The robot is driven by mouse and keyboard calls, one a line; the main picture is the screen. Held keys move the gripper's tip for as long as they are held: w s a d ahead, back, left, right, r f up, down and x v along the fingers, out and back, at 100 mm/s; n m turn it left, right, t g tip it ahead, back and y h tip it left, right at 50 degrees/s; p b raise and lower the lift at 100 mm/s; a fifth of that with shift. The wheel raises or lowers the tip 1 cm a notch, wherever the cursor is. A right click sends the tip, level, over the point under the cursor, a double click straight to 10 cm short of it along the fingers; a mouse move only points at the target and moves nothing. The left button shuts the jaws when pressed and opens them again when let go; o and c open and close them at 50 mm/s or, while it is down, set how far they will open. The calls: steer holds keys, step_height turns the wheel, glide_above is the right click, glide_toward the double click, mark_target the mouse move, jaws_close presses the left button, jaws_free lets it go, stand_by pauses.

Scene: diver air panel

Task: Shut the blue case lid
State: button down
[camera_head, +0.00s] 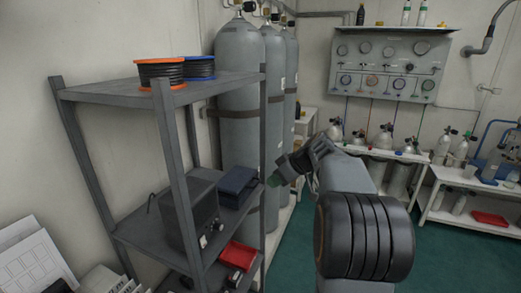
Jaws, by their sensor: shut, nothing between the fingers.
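A dark blue case (238,184) sits on the middle shelf of the grey rack, just right of a dark grey box. Its lid's angle is too small and dark to tell. My gripper (273,181) is just right of the case in the picture, by the rack's right post and in front of the grey cylinders. It points left toward the case and is shut and empty. Whether it touches the case cannot be told from this view. My arm reaches up from the lower right.
The grey rack (130,90) has upright posts near the case. A dark grey box (188,212) with a cable stands beside it. A red item (238,255) lies on the shelf below. Tall grey cylinders (240,100) stand behind. Green floor (440,250) is open at right.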

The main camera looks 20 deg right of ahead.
steer(key=w+d+r+n+t+p, duration=0.1)
steer(key=w+d+r+p, duration=0.2)
steer(key=r, duration=0.4)
steer(key=p, duration=0.3)
glide_toward(249, 182)
steer(key=w+a, duration=0.2)
steer(key=shift+f+n+y, duration=0.3)
steer(key=shift+f+n, duration=0.1)
steer(key=shift+f, duration=1.2)
